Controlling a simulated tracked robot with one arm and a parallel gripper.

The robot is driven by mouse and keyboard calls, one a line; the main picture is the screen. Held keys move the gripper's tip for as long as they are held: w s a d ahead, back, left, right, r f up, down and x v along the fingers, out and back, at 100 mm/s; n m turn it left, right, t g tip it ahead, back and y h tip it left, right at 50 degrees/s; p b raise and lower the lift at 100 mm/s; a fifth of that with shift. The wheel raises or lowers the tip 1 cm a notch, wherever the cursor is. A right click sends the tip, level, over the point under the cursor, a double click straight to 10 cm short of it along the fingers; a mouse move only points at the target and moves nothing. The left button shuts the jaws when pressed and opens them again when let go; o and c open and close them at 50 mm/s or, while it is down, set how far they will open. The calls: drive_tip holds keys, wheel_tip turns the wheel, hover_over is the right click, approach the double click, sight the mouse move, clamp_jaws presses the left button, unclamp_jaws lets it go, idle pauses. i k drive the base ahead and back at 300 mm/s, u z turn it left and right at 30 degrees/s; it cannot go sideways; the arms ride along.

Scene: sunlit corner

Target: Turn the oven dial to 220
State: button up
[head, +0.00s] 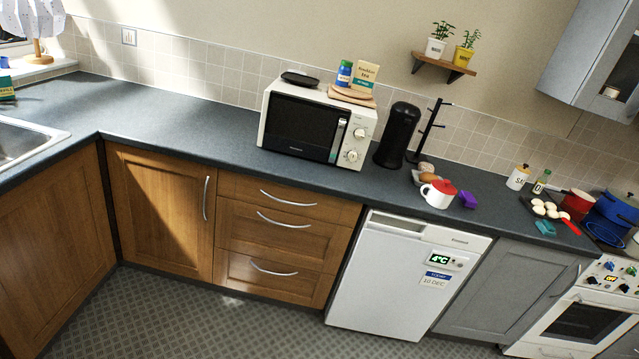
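The white oven (560,297) stands at the lower right edge of the head view, partly cut off by the frame. My gripper is not in view.
A grey cupboard (505,287) and a white fridge (385,275) stand left of the oven. The tiled floor (190,315) is clear in front of the wooden units.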

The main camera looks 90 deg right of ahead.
sight(590, 281)
drive_tip(key=k, duration=2.9)
drive_tip(key=z, duration=3.3)
drive_tip(key=i, duration=1)
drive_tip(key=z, duration=0.1)
